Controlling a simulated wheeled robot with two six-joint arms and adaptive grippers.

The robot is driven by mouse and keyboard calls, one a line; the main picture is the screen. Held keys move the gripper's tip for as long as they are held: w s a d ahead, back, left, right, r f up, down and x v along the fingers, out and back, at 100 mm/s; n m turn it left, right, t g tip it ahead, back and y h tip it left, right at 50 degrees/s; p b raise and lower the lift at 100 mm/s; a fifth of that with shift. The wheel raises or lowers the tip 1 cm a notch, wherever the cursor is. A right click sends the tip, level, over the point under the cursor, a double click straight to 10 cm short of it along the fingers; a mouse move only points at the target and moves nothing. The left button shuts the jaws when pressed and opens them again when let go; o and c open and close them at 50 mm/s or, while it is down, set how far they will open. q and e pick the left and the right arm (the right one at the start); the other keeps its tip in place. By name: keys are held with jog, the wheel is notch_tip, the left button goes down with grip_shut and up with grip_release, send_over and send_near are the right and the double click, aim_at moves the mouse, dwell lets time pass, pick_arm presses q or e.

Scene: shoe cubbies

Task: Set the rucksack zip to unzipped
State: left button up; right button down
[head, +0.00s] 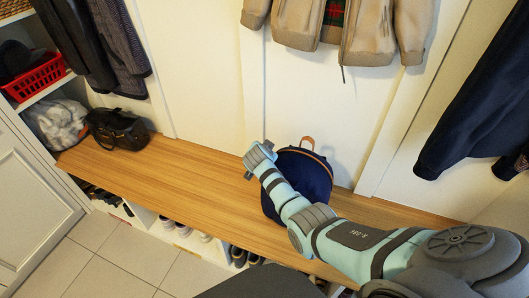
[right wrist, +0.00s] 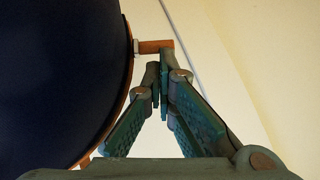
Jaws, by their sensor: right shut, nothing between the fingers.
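The dark navy rucksack (head: 312,172) stands on the wooden bench, with an orange-brown seam and a brown top loop. My right arm crosses in front of it and hides part of it. My right gripper shows in the right wrist view (right wrist: 160,80), its fingers closed together and empty beside the rucksack (right wrist: 55,75). A brown tab (right wrist: 155,47) with a small pale fitting sticks out from the rucksack's curved, brown-trimmed edge, right at the fingertips. I cannot tell whether the fingers touch it. How far the zip is open is not clear. My left gripper is not in view.
The bench (head: 180,180) is clear left of the rucksack, up to a black bag (head: 118,128). A beige jacket (head: 345,25) and a dark garment (head: 470,100) hang above. Shoes sit in cubbies below the bench.

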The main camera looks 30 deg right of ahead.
jog(key=shift+w+a, duration=0.1)
dwell(0.3)
jog(key=s+a+r+p, duration=0.2)
jog(key=s+r+p, duration=0.1)
jog(key=r, duration=0.3)
jog(key=s+a+r+p, duration=0.2)
jog(key=s+r+p, duration=0.1)
jog(key=r+p, duration=0.3)
jog(key=shift+s, duration=0.3)
